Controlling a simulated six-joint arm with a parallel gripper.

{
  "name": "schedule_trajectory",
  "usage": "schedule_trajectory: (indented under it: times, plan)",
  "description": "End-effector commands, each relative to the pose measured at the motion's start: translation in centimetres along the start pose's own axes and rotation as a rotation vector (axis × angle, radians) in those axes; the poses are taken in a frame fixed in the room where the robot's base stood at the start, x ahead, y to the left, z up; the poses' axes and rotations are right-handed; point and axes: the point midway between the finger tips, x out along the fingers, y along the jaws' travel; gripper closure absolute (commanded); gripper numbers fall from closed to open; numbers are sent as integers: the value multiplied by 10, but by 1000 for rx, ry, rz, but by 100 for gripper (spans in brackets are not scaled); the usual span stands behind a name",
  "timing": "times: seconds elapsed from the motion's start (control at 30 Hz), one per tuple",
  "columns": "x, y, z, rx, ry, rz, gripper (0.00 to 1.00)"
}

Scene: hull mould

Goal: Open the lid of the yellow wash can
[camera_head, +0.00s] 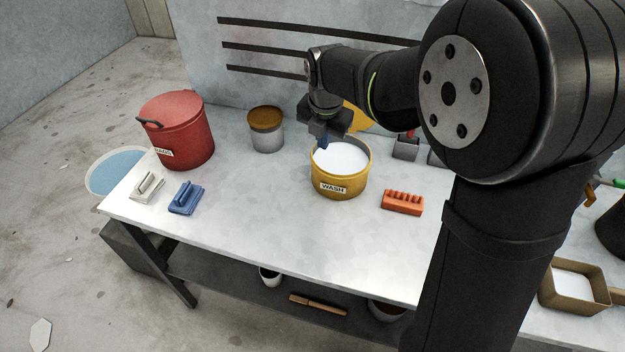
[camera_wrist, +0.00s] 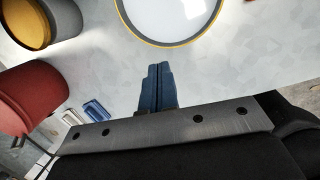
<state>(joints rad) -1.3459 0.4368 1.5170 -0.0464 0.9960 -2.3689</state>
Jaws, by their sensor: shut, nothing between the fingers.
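The yellow wash can (camera_head: 340,183), labelled WASH, stands upright on the pale bench. Its top is open and shows white contents (camera_head: 342,158). A yellow flat piece (camera_head: 358,117), apparently its lid raised on edge, shows behind the can, partly hidden by my arm. My gripper (camera_head: 323,145) points down at the can's back left rim, shut and empty. I cannot tell whether it touches the rim. In the wrist view my shut blue fingers (camera_wrist: 158,68) are just below the can's yellow rim (camera_wrist: 165,45), apart from it in the picture.
A red can (camera_head: 184,135) and a grey can with a brown top (camera_head: 266,132) stand left. White (camera_head: 147,187) and blue (camera_head: 186,198) blocks lie front left. An orange ridged block (camera_head: 402,202) lies right of the wash can. The front middle of the bench is clear.

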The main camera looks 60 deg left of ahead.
Motion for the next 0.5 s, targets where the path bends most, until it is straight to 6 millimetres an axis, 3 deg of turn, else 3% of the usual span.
schedule_trajectory:
  times: [0.37, 0.5]
  plan:
    - [63, -13, -38, -1, 3, -4, 100]
    - [68, -11, -57, -3, 0, 0, 100]
